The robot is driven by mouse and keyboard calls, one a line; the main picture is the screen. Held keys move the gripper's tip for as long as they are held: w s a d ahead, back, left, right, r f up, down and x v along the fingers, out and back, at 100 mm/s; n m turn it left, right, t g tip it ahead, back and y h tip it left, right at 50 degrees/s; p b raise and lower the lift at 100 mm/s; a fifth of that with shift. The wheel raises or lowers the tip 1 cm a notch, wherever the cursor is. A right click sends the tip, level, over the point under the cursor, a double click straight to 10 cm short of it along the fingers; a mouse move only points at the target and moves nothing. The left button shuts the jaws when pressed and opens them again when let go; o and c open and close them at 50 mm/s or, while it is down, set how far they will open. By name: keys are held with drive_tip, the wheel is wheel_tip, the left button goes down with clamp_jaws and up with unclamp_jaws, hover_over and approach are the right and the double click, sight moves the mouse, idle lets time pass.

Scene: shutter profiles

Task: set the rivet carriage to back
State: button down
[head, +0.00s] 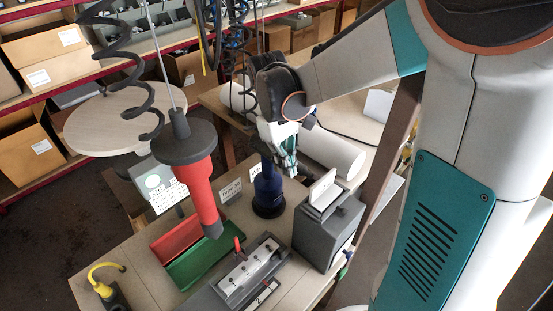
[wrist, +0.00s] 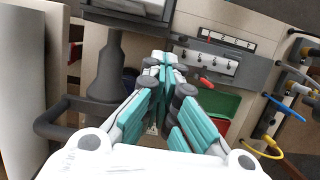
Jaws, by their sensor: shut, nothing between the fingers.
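The likely rivet carriage is a grey fixture (head: 222,290) with a pale strip bearing several dark pins, at the bottom centre of the head view. A small red lever (head: 239,246) stands by the strip's far left end. In the wrist view the fixture's pale strip (wrist: 212,62) is at upper right, with the red lever (wrist: 206,82) at its lower edge. My gripper (head: 291,170) is above the bench, behind and right of the fixture and apart from it. In the wrist view its fingers (wrist: 161,60) are shut and empty. The carriage's setting cannot be read.
A blue cylinder (head: 268,187) on a dark base stands close to my gripper. A grey box (head: 326,232) stands right of the fixture. Red (head: 176,238) and green (head: 194,264) bins lie left. A red hanging tool (head: 198,185) hangs over the bins. A white roll (head: 333,155) lies behind.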

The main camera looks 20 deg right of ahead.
sight(301, 204)
drive_tip(key=b+x, duration=0.1)
drive_tip(key=x, duration=0.8)
drive_tip(key=shift+b, duration=0.4)
drive_tip(key=shift+s+f, duration=0.15)
drive_tip(key=shift+s, duration=0.05)
drive_tip(key=shift+s+d, duration=0.3)
drive_tip(key=shift+s, duration=0.35)
drive_tip(key=shift+s+d, duration=0.3)
drive_tip(key=shift+s, duration=0.35)
drive_tip(key=p+v, duration=0.6)
drive_tip(key=v, duration=0.4)
drive_tip(key=shift+a, duration=0.15)
